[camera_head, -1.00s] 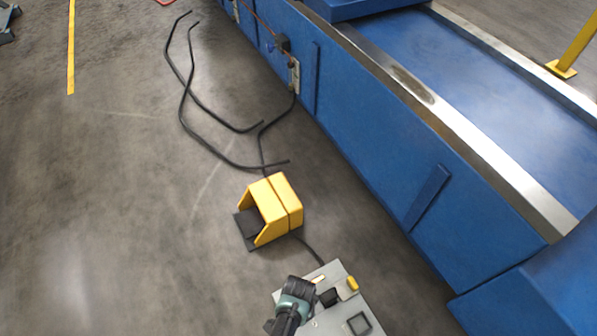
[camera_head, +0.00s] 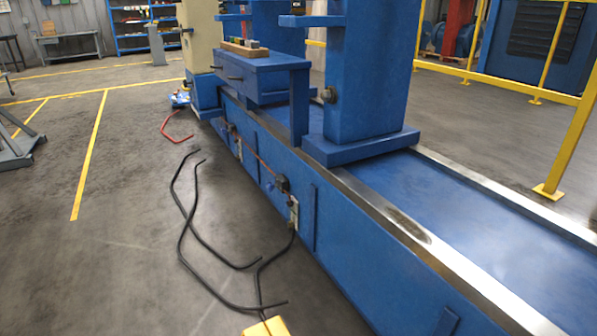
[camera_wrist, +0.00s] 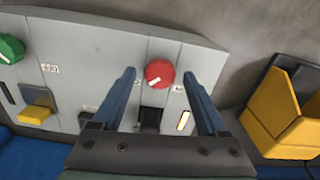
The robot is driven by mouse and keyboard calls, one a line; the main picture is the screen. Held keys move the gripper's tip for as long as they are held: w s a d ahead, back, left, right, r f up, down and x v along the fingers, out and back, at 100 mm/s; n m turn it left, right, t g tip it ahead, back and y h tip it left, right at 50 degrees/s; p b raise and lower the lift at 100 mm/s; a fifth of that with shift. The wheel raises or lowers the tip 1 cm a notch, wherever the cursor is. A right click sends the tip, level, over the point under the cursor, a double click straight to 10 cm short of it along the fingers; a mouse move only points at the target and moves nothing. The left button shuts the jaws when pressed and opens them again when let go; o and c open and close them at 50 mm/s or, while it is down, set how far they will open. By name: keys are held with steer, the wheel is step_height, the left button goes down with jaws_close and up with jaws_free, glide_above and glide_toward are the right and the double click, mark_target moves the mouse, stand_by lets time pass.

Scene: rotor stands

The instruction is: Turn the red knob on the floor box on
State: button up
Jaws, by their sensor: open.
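The red knob (camera_wrist: 159,73) is on the grey floor box (camera_wrist: 85,45) in the wrist view. It is round and has a pale pointer mark directed to the lower left. My gripper (camera_wrist: 163,76) is open, and its two blue fingers point toward the box with the knob between their tips in the picture. I cannot tell whether the fingers touch the knob. The head view does not show the box or my gripper.
A green knob (camera_wrist: 10,49) and a yellow switch (camera_wrist: 37,107) are at the left of the box. A black part and a pale lit slot are below the knob. A yellow foot pedal (camera_wrist: 280,112) stands at right. Black cables (camera_head: 190,225) lie beside the blue machine bed (camera_head: 300,215).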

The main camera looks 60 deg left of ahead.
step_height(320, 180, up, 13)
steer(key=p, duration=0.8)
steer(key=shift+p, duration=0.35)
